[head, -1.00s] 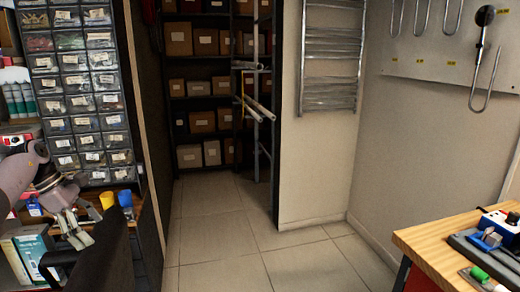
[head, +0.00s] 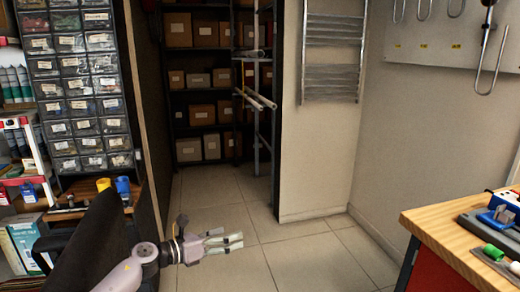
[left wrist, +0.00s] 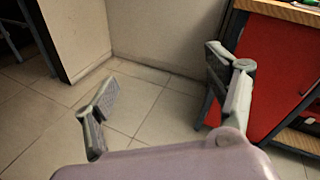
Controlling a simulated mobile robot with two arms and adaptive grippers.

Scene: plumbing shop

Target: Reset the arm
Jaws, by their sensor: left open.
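My left arm comes in from the lower left in the head view. Its gripper (head: 232,242) points right over the tiled floor, clear of the shelves and the workbench. In the left wrist view the two fingers of the left gripper (left wrist: 170,100) stand wide apart with nothing between them but floor behind. My right gripper is in neither view.
A wooden-topped workbench (head: 436,220) with a red side stands at the right, with tools on it. A parts-drawer cabinet (head: 80,90) and a dark chair (head: 85,245) are at the left. Boxed shelves stand at the back. The middle floor (head: 225,205) is clear.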

